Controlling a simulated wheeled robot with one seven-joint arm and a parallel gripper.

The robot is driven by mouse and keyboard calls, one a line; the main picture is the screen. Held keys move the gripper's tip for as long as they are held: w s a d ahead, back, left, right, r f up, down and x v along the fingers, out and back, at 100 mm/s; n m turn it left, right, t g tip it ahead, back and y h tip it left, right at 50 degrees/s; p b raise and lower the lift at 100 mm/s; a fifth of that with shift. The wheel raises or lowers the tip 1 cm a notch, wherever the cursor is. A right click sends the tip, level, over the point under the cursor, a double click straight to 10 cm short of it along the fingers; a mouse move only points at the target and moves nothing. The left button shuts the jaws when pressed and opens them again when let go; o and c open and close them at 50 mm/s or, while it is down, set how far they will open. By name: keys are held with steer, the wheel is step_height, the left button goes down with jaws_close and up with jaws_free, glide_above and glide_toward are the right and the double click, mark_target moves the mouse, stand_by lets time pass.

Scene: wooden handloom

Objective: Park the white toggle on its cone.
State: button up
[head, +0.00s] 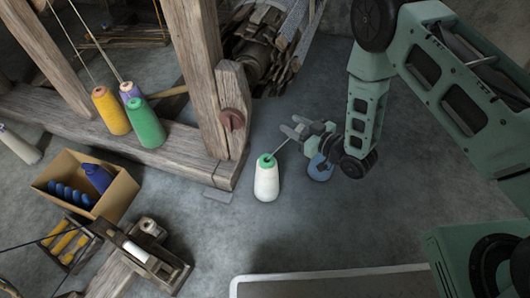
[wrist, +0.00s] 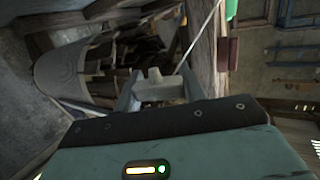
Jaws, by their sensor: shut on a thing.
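The white cone (head: 266,182) stands upright on the grey floor, with a green top. My gripper (head: 295,128) is above and to the right of the cone in the head view, apart from it. In the wrist view its two fingers (wrist: 159,92) are shut on a pale, blocky piece, the white toggle (wrist: 158,84). A thin pale cord (wrist: 198,38) runs from the toggle up and to the right in the wrist view. In the head view the cord slants between my gripper and the cone's top. The toggle is too small to make out clearly in the head view.
A wooden loom post (head: 233,110) with a reddish knob stands left of my gripper. Yellow, purple and green cones (head: 146,125) sit on the loom beam. A cardboard box (head: 112,203) and a wooden device (head: 150,247) are lower left.

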mark_target(262, 156)
steer(key=s+a+f+n+g+y+b, duration=0.1)
steer(key=a+g, duration=0.1)
steer(key=a, duration=0.1)
steer(key=s+a+f+n+g+y+b, duration=0.1)
steer(key=s+a+n+g, duration=0.1)
steer(key=a, duration=0.1)
steer(key=s+a+f+n+g+y+b, duration=0.1)
steer(key=a+n+g, duration=0.1)
steer(key=a, duration=0.1)
steer(key=shift+s+a+f+y, duration=0.25)
steer(key=shift+a+y, duration=0.1)
steer(key=shift+y, duration=0.05)
steer(key=shift+f+b, duration=1.75)
steer(key=shift+f, duration=0.55)
steer(key=o, duration=1)
steer(key=shift+s, duration=0.1)
steer(key=p+v, duration=0.8)
steer(key=v, duration=0.9)
steer(key=shift+d, duration=0.2)
